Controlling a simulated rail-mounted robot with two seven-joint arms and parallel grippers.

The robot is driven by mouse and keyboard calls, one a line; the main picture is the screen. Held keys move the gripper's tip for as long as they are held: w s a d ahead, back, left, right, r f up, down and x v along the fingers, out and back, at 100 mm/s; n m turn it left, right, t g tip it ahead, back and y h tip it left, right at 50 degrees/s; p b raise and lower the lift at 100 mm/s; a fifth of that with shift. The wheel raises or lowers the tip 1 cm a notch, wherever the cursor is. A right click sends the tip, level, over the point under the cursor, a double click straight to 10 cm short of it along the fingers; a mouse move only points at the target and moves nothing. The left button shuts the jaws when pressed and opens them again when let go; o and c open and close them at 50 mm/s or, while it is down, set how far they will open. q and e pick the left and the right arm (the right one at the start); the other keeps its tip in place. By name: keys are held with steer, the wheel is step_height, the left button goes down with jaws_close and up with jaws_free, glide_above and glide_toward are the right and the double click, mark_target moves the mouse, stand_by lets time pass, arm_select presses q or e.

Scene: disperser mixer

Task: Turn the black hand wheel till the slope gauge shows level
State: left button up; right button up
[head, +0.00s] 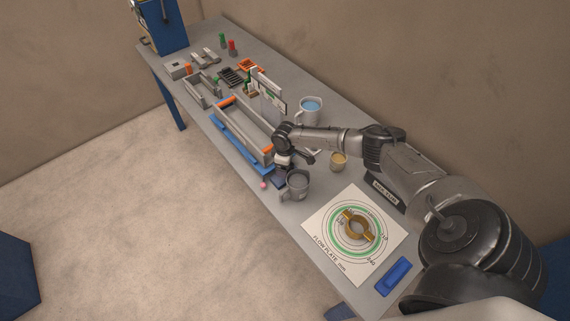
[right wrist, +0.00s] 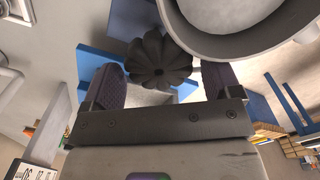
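The black hand wheel (right wrist: 160,62), a dark lobed knob, shows in the right wrist view between the two fingers of my right gripper (right wrist: 162,76). The fingers stand apart, with a narrow gap seen on each side of the wheel; I cannot tell how far it is from them in depth. In the head view my right gripper (head: 281,174) points down at the near end of the grey trough (head: 240,128), and the wheel is hidden there. A card with numbers (right wrist: 36,172) shows at the lower left of the right wrist view; I cannot read a slope from it. My left gripper is not in view.
A grey mug (head: 296,186) stands right beside my right gripper and shows large in the right wrist view (right wrist: 248,22). A blue-water mug (head: 311,108) and a tan cup (head: 338,161) stand nearby. A flow plate sheet (head: 322,230) with a brass ring lies at the near end.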

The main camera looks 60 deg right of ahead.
steer(key=shift+o, duration=0.2)
steer(key=shift+r, duration=0.5)
step_height(320, 180, up, 13)
stand_by(0.4)
